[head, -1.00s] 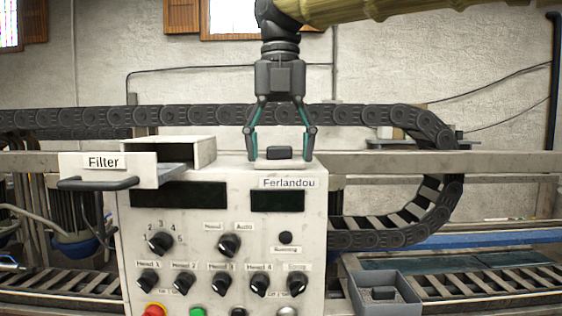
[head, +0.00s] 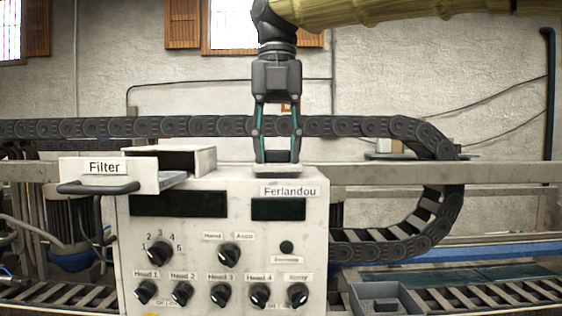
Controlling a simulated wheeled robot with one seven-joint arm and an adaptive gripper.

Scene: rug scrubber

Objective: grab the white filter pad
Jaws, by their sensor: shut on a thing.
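The white filter pad (head: 279,169) is a flat pale slab on top of the white control box, near its right end. A dark block showed on top of it a second ago and is now between my fingers. My gripper (head: 277,157) points straight down over the pad. Its fingers are shut on the pad's dark block, which they mostly hide. I cannot tell whether the pad still touches the box top.
An open drawer (head: 108,173) labelled "Filter" sticks out of the control box (head: 205,262) at left, beside an open housing (head: 185,158). A grey tray (head: 412,308) holding a dark block is at lower right. A cable chain (head: 200,126) runs behind.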

